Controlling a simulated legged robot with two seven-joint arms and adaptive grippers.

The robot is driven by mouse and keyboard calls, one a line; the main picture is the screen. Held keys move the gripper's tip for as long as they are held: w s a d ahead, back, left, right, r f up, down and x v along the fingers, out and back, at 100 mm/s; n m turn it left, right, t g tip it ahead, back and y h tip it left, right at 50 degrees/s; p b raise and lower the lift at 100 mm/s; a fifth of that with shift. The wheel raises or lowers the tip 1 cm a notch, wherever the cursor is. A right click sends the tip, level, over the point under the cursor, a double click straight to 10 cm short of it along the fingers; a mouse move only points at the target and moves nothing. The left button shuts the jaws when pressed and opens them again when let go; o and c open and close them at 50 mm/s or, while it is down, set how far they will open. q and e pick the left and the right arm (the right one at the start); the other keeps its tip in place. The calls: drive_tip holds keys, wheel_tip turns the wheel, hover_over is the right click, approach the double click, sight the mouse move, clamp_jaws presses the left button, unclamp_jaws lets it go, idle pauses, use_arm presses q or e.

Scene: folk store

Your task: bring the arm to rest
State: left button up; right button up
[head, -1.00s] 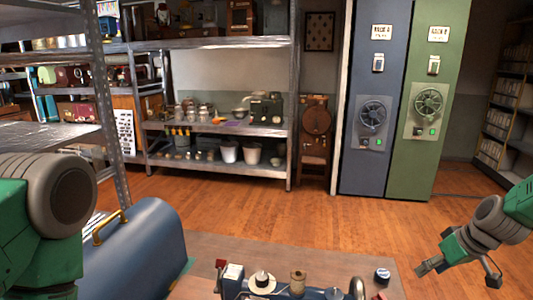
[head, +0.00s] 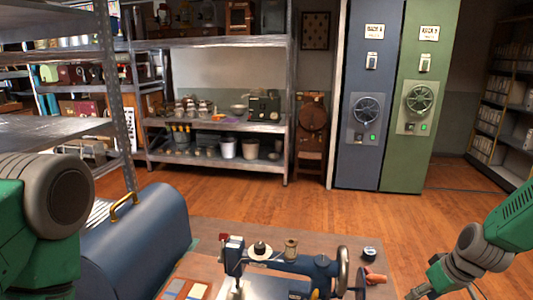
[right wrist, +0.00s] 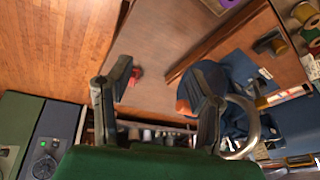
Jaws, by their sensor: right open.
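My right arm comes in from the right of the head view. Its gripper, cut off by the bottom edge there, shows better in the right wrist view (right wrist: 160,78). The two dark fingers are spread apart with nothing between them. The hand is beside the hand-wheel end of a blue sewing machine (head: 292,261), which stands on a workbench (head: 215,229). The machine's metal hand wheel (right wrist: 247,128) is near one finger in the wrist view; whether they touch is unclear. My left arm shows at the left edge of the head view, but its gripper is out of view.
A blue domed case (head: 140,240) with a brass handle stands left of the machine. A dark-capped jar (head: 369,254) and a red-orange item (head: 375,276) sit right of it. Metal shelving (head: 215,160) and two tall cabinets (head: 372,100) stand behind. The wooden floor (head: 300,205) between is clear.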

drive_tip(key=s+a+f+m+g+h, duration=0.1)
drive_tip(key=s+a+f, duration=0.2)
drive_tip(key=s+f, duration=0.5)
drive_tip(key=s+a+f+g+h, duration=0.1)
drive_tip(key=s+a+f, duration=0.3)
drive_tip(key=s, duration=0.7)
drive_tip(key=s+a+m+g, duration=0.1)
drive_tip(key=s+a+g, duration=0.15)
drive_tip(key=s, duration=1.35)
drive_tip(key=w+a+f+t+b, duration=0.1)
drive_tip(key=w+f+b, duration=0.2)
drive_tip(key=f+b, duration=0.7)
drive_tip(key=shift+w+n+t, duration=0.35)
drive_tip(key=shift+n, duration=0.05)
